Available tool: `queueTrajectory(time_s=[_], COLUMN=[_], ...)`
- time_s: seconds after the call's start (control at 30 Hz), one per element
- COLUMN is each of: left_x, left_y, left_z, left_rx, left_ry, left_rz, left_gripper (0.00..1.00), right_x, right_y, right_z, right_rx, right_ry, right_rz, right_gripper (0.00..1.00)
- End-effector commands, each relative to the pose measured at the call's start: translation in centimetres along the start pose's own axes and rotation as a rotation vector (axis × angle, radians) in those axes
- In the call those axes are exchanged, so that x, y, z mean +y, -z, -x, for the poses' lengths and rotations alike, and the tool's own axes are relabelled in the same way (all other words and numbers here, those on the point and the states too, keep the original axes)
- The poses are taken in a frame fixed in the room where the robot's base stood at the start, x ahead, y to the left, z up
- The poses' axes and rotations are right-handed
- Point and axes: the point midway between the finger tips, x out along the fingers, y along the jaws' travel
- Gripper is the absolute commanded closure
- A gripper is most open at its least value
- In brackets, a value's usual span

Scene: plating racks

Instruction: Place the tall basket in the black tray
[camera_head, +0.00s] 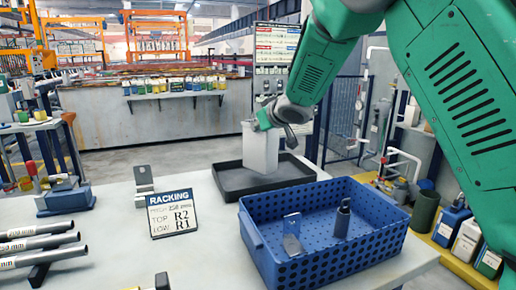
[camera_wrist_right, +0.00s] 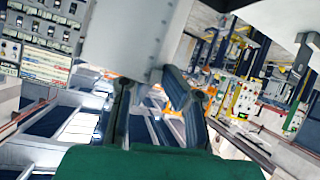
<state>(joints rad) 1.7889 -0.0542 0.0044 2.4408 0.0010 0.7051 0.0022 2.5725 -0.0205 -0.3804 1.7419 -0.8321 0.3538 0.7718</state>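The tall basket (camera_head: 260,148) is a light grey, upright box. It stands over the middle of the black tray (camera_head: 232,189), within its rim; its base appears to rest on the tray floor. My right gripper (camera_head: 283,122) is at the basket's upper right corner, with one dark finger beside the right wall. In the right wrist view the basket (camera_wrist_right: 125,40) fills the top middle, just beyond the fingers (camera_wrist_right: 155,100). The fingers are spread with background showing between them, so it looks open; one fingertip is partly hidden at the basket. My left gripper is not in view.
A blue perforated crate (camera_head: 262,250) holding two small parts stands in front of the tray. A racking sign (camera_head: 172,213), a metal bracket (camera_head: 143,185) and several pipes (camera_head: 40,244) are to the left. A small dark piece (camera_head: 160,282) shows at the bottom edge.

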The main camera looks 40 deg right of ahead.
Motion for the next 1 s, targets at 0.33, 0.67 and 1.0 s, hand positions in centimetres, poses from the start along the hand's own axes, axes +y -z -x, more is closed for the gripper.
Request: queueTrajectory(time_s=[0.33, 0.67, 1.0], left_x=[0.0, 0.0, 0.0], left_y=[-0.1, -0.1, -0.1], left_z=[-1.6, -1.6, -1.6], left_rx=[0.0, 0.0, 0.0], left_ry=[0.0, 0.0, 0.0], left_rz=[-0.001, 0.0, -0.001], left_gripper=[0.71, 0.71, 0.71], right_x=[-0.6, -0.5, -0.5], right_y=[-3.0, -3.2, -3.4], right_z=[-1.7, -1.8, -1.9], right_rx=[0.004, 0.004, 0.0], right_ry=[-0.002, -0.001, -0.001], right_rz=[0.004, 0.001, 0.0], right_gripper=[1.0, 1.0, 0.74])
